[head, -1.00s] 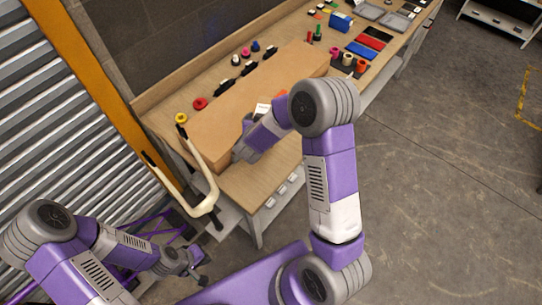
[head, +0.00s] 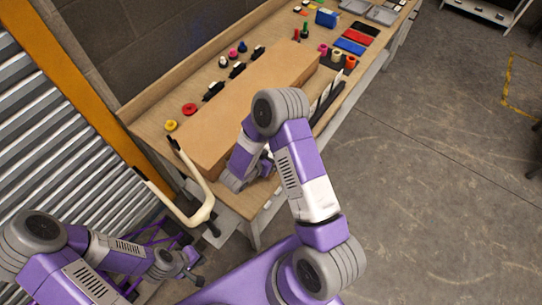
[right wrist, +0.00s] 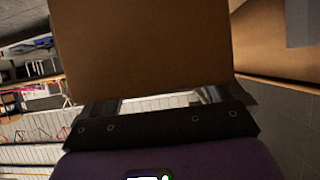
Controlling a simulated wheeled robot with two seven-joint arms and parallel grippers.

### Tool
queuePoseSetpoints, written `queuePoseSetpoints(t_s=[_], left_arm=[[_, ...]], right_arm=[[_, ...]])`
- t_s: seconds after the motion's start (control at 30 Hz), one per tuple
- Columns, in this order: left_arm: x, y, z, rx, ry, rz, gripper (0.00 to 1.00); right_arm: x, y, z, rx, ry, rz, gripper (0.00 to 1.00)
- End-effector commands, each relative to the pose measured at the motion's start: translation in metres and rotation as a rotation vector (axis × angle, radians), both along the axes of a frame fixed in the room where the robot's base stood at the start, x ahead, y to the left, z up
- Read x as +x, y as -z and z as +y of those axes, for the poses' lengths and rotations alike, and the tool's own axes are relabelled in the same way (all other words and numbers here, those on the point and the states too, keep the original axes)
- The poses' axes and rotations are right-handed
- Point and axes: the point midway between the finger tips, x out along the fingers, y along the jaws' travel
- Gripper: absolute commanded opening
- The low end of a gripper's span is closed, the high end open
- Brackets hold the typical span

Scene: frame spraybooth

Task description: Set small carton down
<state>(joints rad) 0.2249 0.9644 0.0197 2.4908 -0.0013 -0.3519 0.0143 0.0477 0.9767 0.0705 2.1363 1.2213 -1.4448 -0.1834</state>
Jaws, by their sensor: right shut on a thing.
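A plain brown carton (right wrist: 140,50), which I take as the small carton, fills the upper middle of the right wrist view. My right gripper (right wrist: 165,103) is shut on its near end. In the head view the right gripper (head: 236,182) is low at the bench's near end, beside a long brown box (head: 235,105). My forearm hides much there, and I cannot tell the held carton apart from that box or whether it touches the bench. My left gripper (head: 190,268) looks open and empty, low at the left, away from the bench.
The wooden bench (head: 258,196) holds a yellow roll (head: 171,125), a red roll (head: 189,109), several dark clamp-like items and coloured parts farther back. A cream curved handle (head: 200,212) stands at the bench's near left.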

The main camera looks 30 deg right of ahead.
Motion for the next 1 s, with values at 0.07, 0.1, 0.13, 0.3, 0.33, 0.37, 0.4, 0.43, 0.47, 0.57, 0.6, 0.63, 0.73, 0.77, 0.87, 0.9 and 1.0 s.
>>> queuePoseSetpoints(t_s=[0.07,0.1,0.13,0.3,0.33,0.37,0.4,0.43,0.47,0.57,0.6,0.63,0.73,0.77,0.87,0.9,1.0], left_arm=[[0.0,0.002,0.0,0.0,0.0,0.0,0.0],[0.0,0.002,0.0,0.0,0.0,0.0,0.0],[0.0,0.002,0.0,0.0,0.0,0.0,0.0],[0.0,0.002,0.0,0.0,0.0,0.0,0.0],[0.0,0.002,0.0,0.0,0.0,0.0,0.0],[0.0,0.002,0.0,0.0,0.0,0.0,0.0],[0.0,0.002,0.0,0.0,0.0,0.0,0.0],[0.0,0.002,0.0,0.0,0.0,0.0,0.0],[0.0,0.003,0.0,0.0,0.0,0.0,0.0],[0.0,0.005,0.0,0.0,0.0,0.0,0.0],[0.0,0.004,0.0,0.0,0.0,0.0,0.0],[0.0,0.004,0.0,0.0,0.0,0.0,0.0],[0.0,0.004,0.0,0.0,0.0,0.0,0.0],[0.0,0.004,0.0,0.0,0.0,0.0,0.0],[0.0,0.003,0.0,0.0,0.0,0.0,0.0],[0.0,0.001,0.0,0.0,0.0,0.0,0.0],[0.0,0.001,0.0,0.0,0.0,0.0,0.0]], right_arm=[[0.0,0.011,0.0,-0.002,0.001,0.002,0.45],[0.0,0.015,0.0,-0.002,0.0,0.0,0.45],[0.0,0.016,0.0,-0.002,0.0,-0.001,0.45],[0.001,0.017,0.0,-0.002,-0.001,-0.004,0.45],[0.001,0.017,0.0,-0.002,-0.001,-0.004,0.45],[0.001,0.016,0.0,-0.002,-0.001,-0.004,0.45],[0.001,0.017,0.0,-0.002,0.0,-0.002,0.45],[0.001,0.017,0.0,-0.002,0.0,-0.002,0.45],[0.001,0.018,0.0,-0.002,0.0,-0.002,0.45],[0.001,0.021,0.0,-0.002,-0.001,-0.003,0.45],[0.0,0.021,0.0,0.0,-0.001,0.0,1.0],[0.0,0.021,0.0,0.0,-0.001,0.0,1.0],[0.0,0.021,0.0,0.0,-0.001,0.0,1.0],[0.0,0.021,0.0,0.0,-0.001,0.0,1.0],[0.0,0.019,0.0,0.0,-0.001,0.0,1.0],[0.0,0.017,0.0,0.0,0.0,0.0,1.0],[-0.002,0.012,0.009,0.002,-0.005,-0.001,1.0]])
